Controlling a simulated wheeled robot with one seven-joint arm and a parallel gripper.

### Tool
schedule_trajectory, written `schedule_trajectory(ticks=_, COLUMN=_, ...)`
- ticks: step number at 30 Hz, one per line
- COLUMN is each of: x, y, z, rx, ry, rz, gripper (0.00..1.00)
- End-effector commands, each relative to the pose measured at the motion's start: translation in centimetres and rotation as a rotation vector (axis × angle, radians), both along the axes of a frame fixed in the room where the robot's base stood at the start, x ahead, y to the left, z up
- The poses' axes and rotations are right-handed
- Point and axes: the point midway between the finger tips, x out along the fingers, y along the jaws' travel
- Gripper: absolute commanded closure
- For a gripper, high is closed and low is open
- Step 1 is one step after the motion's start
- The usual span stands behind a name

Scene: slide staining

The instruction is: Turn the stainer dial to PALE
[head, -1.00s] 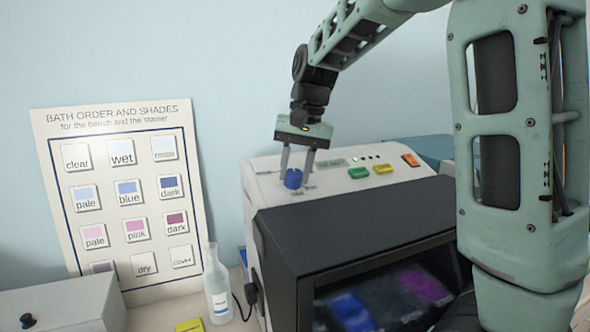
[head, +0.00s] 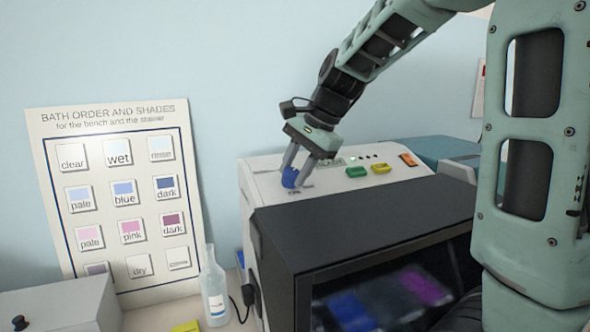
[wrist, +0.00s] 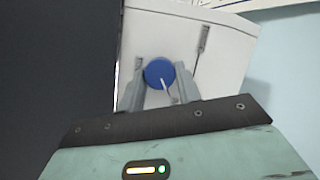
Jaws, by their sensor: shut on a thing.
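The blue stainer dial (head: 290,178) sits on the white sloping panel of the stainer (head: 262,182), left of its buttons. My gripper (head: 297,176) is tilted over the panel and shut on the dial, one finger on each side. In the wrist view the dial (wrist: 159,73) lies between the two fingertips (wrist: 158,84), with a white pointer line toward the lower right. The lettering around the dial is too small or hidden to read, so I cannot tell which setting it points to.
Green (head: 357,172), yellow (head: 381,169) and orange (head: 408,160) buttons sit right of the dial. The stainer's dark hood (head: 350,230) is in front. A shade chart (head: 120,200) leans on the wall, with a clear bottle (head: 213,290) before it.

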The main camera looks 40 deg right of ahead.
Motion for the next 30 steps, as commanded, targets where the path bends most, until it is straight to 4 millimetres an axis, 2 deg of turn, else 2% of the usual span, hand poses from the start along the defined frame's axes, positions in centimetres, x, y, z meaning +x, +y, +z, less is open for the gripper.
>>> schedule_trajectory(ticks=20, x=0.02, y=-0.12, z=0.1, rx=0.019, ry=-0.01, rz=-0.058, gripper=0.9)
schedule_trajectory(ticks=21, x=0.02, y=-0.12, z=0.1, rx=0.019, ry=-0.01, rz=-0.058, gripper=0.58)
schedule_trajectory(ticks=23, x=0.0, y=-0.11, z=0.09, rx=0.019, ry=-0.011, rz=-0.057, gripper=0.45)
schedule_trajectory(ticks=30, x=-0.03, y=-0.06, z=0.04, rx=0.02, ry=-0.008, rz=-0.056, gripper=0.45)
